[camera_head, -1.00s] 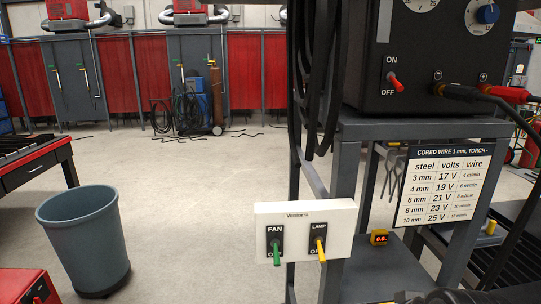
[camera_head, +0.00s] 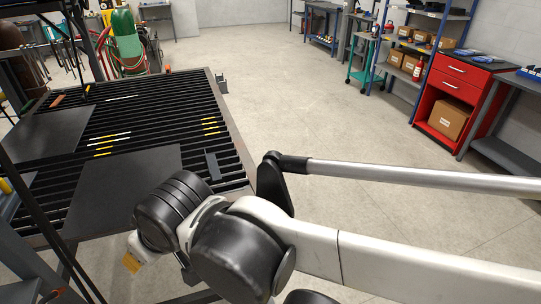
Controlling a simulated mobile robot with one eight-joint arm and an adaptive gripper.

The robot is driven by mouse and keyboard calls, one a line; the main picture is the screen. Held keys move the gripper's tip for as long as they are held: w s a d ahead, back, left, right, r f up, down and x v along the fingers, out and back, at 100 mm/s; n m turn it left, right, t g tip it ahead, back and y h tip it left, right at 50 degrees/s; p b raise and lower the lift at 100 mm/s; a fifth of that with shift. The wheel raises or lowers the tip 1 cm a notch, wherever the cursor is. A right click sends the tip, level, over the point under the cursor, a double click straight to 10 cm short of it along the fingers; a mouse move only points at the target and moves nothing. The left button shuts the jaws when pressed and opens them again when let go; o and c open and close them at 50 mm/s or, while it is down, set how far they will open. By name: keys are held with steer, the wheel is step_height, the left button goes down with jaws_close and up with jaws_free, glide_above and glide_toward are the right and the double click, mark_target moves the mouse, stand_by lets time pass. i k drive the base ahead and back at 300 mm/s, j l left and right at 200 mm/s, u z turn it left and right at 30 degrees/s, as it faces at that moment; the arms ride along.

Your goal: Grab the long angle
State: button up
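A slatted welding table (camera_head: 185,95) is at the left of the head view. A short dark angle-shaped piece (camera_head: 212,166) lies on its slats near the right front edge. Another small grey piece (camera_head: 221,84) sits at the table's far right corner. I cannot tell whether either is the long angle. Thin yellow and white strips (camera_head: 108,137) also lie on the slats. My arm crosses the foreground from the right, its wrist joints in front of the table's near edge and hiding part of it. My gripper's fingers cannot be made out.
Two dark flat plates (camera_head: 122,190) (camera_head: 48,132) lie on the table. A red drawer cabinet (camera_head: 455,84) with a cardboard box (camera_head: 449,116) and a blue shelf rack (camera_head: 408,60) stand at the right. A green cylinder (camera_head: 127,36) stands behind the table. The middle floor is clear.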

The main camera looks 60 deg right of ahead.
mark_target(212, 163)
steer(key=z, duration=1.15)
steer(key=i+l, duration=0.15)
steer(key=l, duration=0.25)
steer(key=i+l, duration=0.1)
steer(key=l, duration=0.3)
steer(key=i+l, duration=0.15)
steer(key=l, duration=0.3)
steer(key=i+l, duration=0.15)
steer(key=l, duration=0.25)
steer(key=k+z, duration=0.05)
